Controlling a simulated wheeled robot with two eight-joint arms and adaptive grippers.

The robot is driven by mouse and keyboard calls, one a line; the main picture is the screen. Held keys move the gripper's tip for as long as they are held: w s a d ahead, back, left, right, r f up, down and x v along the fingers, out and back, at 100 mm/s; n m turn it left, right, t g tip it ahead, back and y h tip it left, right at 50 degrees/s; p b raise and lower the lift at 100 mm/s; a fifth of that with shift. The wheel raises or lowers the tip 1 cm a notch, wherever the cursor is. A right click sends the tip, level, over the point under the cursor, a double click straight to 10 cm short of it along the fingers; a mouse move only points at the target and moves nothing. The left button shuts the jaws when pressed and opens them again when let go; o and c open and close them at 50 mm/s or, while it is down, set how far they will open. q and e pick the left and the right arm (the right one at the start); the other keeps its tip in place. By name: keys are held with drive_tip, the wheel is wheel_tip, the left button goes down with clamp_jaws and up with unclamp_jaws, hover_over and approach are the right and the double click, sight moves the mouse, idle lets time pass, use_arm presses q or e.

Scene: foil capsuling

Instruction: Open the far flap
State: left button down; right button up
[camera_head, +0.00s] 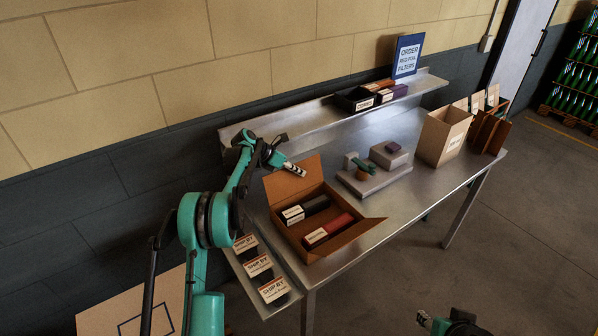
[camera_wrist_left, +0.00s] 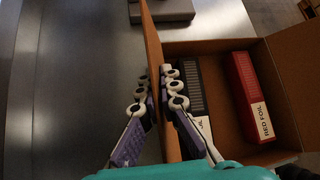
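An open brown cardboard box (camera_head: 285,234) sits on the left part of the metal table. Its far flap (camera_head: 286,187) stands up, and its right flap (camera_head: 358,229) is folded outward. Inside lie a black carton (camera_head: 315,204) and a red carton (camera_head: 335,229) with white labels. My left gripper (camera_head: 294,169) is at the top of the far flap. In the left wrist view my left gripper (camera_wrist_left: 157,92) has one finger on each side of the far flap (camera_wrist_left: 153,40), both close against it. Part of my right arm or gripper (camera_head: 440,323) shows at the bottom edge; its fingers are unclear.
A tan open box (camera_head: 444,136) stands farther right. A raised shelf (camera_head: 310,118) with cartons and a sign runs along the back. Labelled cards (camera_head: 258,266) lie at the left.

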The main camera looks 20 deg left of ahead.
use_arm(q)
drive_tip(key=shift+w+a+f, duration=0.1)
drive_tip(key=shift+w+a, duration=0.05)
drive_tip(key=shift+a, duration=0.25)
drive_tip(key=c, duration=1.8)
unclamp_jaws()
drive_tip(key=shift+w+a+f, duration=0.1)
drive_tip(key=shift+o, duration=0.2)
drive_tip(key=v, duration=1.2)
use_arm(e)
drive_tip(key=shift+w+a, duration=0.1)
drive_tip(key=shift+w, duration=0.1)
